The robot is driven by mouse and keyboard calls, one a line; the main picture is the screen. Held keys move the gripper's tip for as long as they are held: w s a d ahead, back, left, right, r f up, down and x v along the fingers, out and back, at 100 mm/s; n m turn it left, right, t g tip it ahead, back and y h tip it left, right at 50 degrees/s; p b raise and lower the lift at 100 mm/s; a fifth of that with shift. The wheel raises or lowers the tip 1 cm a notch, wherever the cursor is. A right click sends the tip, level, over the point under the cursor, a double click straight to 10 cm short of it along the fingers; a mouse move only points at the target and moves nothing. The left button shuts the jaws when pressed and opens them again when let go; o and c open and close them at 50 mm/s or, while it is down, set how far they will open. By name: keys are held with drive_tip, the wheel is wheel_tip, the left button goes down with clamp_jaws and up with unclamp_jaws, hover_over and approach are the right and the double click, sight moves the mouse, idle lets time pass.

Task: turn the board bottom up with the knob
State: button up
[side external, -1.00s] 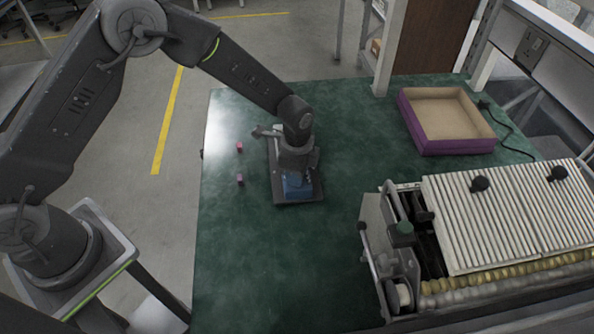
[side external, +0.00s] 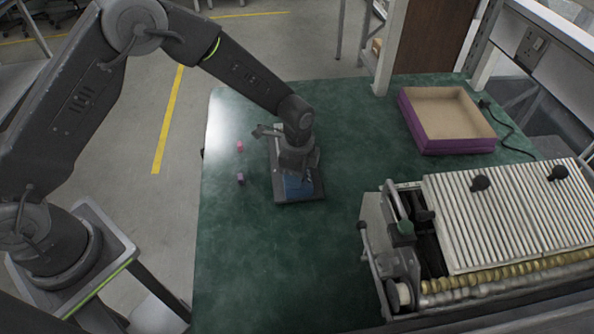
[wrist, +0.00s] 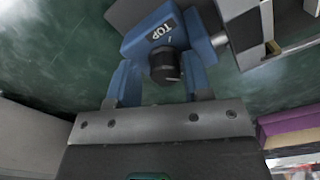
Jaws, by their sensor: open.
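The board (side external: 283,196) is a dark flat plate with a blue area, lying on the green table under my gripper (side external: 298,174) in the side external view. In the wrist view a blue part with a TOP label (wrist: 160,30) faces me. A short black knob (wrist: 165,68) sticks up beside the label. My gripper (wrist: 163,82) is open, with a blue finger on each side of the knob. I cannot tell whether either finger touches it. My arm and gripper hide part of the board in the side external view.
A pink block (side external: 240,146) and a purple block (side external: 240,179) lie left of the board. A purple-sided open box (side external: 445,141) stands at the back right. A large slatted machine (side external: 500,215) fills the front right. The table (side external: 260,270) is clear in front of the board.

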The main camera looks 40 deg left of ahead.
wheel_tip(320, 180, up, 8)
drive_tip(key=shift+r, duration=0.1)
idle(0.4)
drive_tip(key=shift+a+r, duration=0.15)
drive_tip(key=shift+r, duration=0.2)
drive_tip(key=s+a+r+n+t, duration=0.1)
drive_tip(key=s+a+r+n, duration=0.3)
drive_tip(key=r, duration=0.4)
drive_tip(key=s+a+r+n+t, duration=0.25)
drive_tip(key=s+r, duration=0.25)
drive_tip(key=r, duration=0.3)
drive_tip(key=s+a+r+n+t, duration=0.1)
drive_tip(key=s+a+n, duration=0.1)
drive_tip(key=s+n, duration=0.2)
drive_tip(key=s+a+r+n+t, duration=0.1)
drive_tip(key=s+a+r+n, duration=0.1)
drive_tip(key=s, duration=0.9)
drive_tip(key=shift+s+a+r+n, duration=0.2)
drive_tip(key=shift+s+a+n, duration=0.05)
drive_tip(key=shift+a+n, duration=0.6)
